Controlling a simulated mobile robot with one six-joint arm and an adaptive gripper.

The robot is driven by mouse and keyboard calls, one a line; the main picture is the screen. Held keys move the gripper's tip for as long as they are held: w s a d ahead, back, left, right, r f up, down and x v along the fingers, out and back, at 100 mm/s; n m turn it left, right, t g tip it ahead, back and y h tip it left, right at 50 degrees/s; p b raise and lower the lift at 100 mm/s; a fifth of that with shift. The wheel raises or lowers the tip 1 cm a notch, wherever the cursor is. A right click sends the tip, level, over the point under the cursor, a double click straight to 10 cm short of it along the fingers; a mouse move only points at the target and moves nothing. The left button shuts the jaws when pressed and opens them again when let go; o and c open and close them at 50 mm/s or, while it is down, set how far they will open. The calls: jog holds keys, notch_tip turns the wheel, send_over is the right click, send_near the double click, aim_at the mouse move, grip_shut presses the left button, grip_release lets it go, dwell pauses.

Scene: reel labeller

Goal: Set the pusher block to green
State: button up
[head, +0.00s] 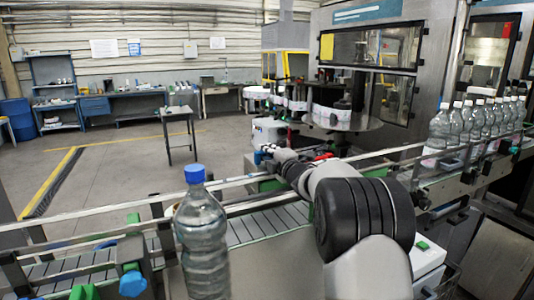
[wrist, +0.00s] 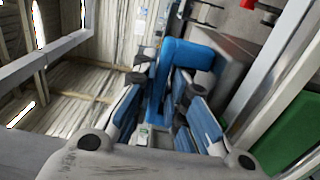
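In the head view my gripper (head: 277,153) is at the far end of my arm, beside the conveyor rail, with a small blue part at its tip. In the wrist view my gripper (wrist: 162,78) has its two blue-padded fingers apart, with a blue piece (wrist: 188,52) at and between the fingertips. Whether the fingers press on it is not clear. A green block (wrist: 295,132) lies to the right, beside a metal rail. In the head view green blocks show at the conveyor, one below my gripper (head: 268,185) and one at the left (head: 133,220). Which is the pusher block is not clear.
A bottle with a blue cap (head: 203,235) stands in front at the conveyor (head: 255,226). Several bottles (head: 470,122) line up at the right. Metal guide rails (head: 100,213) run along the belt. The labelling machine (head: 365,75) stands behind. The floor at the left is open.

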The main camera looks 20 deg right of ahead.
dwell(0.3)
jog(key=s, duration=1.2)
jog(key=shift+d, duration=0.2)
jog(key=s+a+f+m+g, duration=0.4)
jog(key=s+a+m, duration=0.2)
jog(key=s, duration=0.8)
jog(key=s+a+f+m+g, duration=0.4)
jog(key=s+a+m+g, duration=0.1)
jog(key=s, duration=0.9)
jog(key=s+a+f+m+g, duration=0.4)
jog(key=s+a+m, duration=0.3)
jog(key=s, duration=0.7)
jog(key=shift+s+a+f+h, duration=0.15)
jog(key=shift+a+f+h, duration=0.15)
jog(key=shift+a, duration=0.85)
